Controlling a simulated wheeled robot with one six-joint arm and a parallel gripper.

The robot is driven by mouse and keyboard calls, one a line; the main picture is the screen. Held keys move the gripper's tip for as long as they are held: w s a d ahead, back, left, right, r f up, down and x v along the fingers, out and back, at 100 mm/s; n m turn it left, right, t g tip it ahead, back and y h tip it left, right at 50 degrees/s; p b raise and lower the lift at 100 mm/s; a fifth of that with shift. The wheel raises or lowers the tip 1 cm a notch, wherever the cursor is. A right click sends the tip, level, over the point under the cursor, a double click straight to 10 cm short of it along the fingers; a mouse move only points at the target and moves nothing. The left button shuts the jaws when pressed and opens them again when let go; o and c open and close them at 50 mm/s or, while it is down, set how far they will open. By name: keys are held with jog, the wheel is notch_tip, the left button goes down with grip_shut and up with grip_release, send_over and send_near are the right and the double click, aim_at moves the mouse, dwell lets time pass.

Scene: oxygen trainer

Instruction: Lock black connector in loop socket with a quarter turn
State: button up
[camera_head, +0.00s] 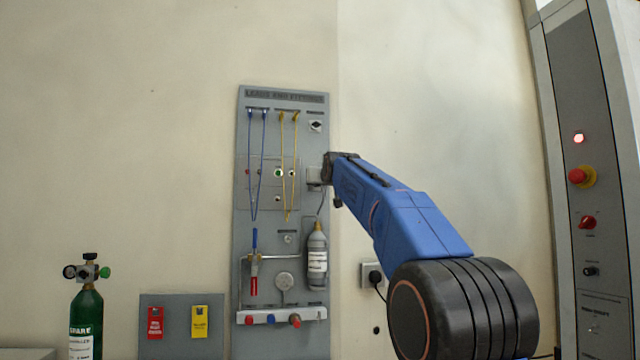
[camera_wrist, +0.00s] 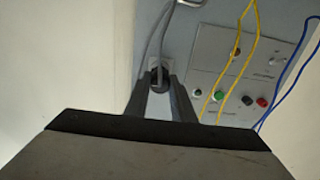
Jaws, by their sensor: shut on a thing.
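My gripper (camera_head: 324,176) is at the right edge of the grey wall board. In the wrist view its two dark fingers (camera_wrist: 160,88) are shut on the black connector (camera_wrist: 158,77). A grey cable (camera_wrist: 167,40) runs from the connector; in the head view it hangs below my gripper. A small pale plate (camera_head: 314,177), seemingly the loop socket, sits directly behind the connector. The connector is up against this plate, but I cannot tell how deep it sits or how far it is turned. The fingers partly hide it.
Yellow leads (camera_head: 283,165) and blue leads (camera_head: 256,165) hang on the board (camera_head: 243,215), left of my gripper. A grey bottle (camera_head: 317,262) is mounted below. A green cylinder (camera_head: 86,320) stands at lower left, and a control cabinet (camera_head: 600,130) at right.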

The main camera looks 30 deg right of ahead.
jog(key=shift+x, duration=1.1)
dwell(0.6)
jog(key=shift+m, duration=1.7)
jog(key=shift+m, duration=0.3)
jog(key=m, duration=0.2)
jog(key=shift+m, duration=0.4)
jog(key=shift+m, duration=1.7)
